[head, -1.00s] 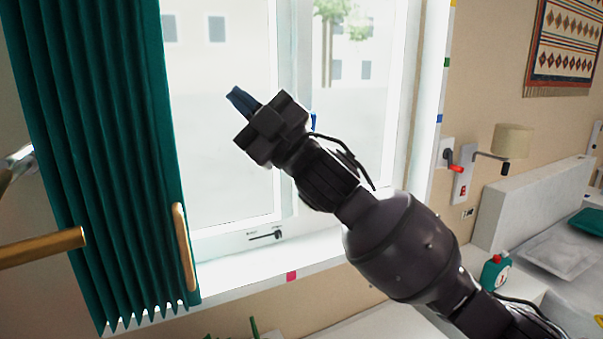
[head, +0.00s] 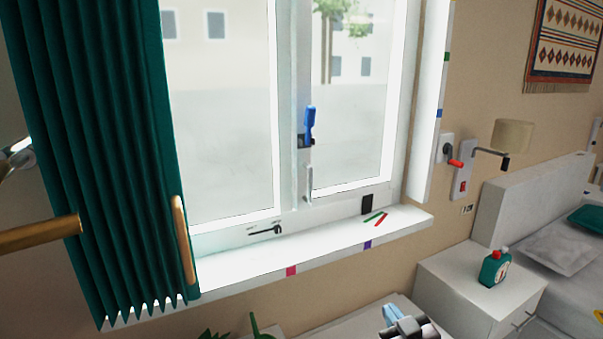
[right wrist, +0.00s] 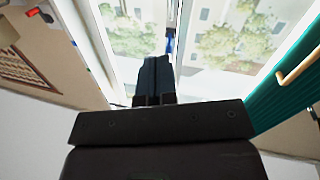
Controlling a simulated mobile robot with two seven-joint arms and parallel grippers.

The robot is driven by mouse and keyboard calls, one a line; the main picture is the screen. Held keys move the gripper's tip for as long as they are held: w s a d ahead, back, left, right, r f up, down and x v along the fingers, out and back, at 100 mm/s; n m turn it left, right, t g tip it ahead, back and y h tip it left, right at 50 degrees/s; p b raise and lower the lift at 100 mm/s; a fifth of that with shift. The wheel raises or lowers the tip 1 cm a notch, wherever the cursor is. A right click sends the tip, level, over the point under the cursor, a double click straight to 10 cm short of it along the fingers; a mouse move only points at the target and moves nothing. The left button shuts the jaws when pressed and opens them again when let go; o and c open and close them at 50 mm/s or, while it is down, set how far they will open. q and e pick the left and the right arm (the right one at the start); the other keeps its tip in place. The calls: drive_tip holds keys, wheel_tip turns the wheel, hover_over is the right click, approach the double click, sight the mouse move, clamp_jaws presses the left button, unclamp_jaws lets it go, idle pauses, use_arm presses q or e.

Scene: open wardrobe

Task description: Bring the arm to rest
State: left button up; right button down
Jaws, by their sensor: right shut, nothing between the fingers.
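My right gripper (head: 393,316) shows at the bottom edge of the head view, low in front of the window wall. Its blue-lit fingertips point up and to the left, and the rest of the arm is out of frame. In the right wrist view its dark fingers (right wrist: 154,78) are together with nothing between them, pointing toward the window. My left gripper is in neither view.
The window (head: 225,120) has a blue handle (head: 309,122) and a white sill (head: 330,243). A green curtain (head: 100,150) with a wooden handle (head: 184,243) hangs at left. A lamp (head: 512,136) is on the wall.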

drive_tip(key=s+d+f+m+g+h, duration=0.2)
drive_tip(key=s+d+f, duration=0.3)
drive_tip(key=s+f, duration=0.6)
drive_tip(key=s+d+f+m+g+h, duration=0.1)
drive_tip(key=s+d+f, duration=0.4)
drive_tip(key=s+f, duration=0.6)
drive_tip(key=s+g+h, duration=0.1)
drive_tip(key=g, duration=0.1)
drive_tip(key=shift+s+f+m+g+b, duration=0.2)
drive_tip(key=shift+m+g+b, duration=0.1)
drive_tip(key=shift+m+g, duration=0.1)
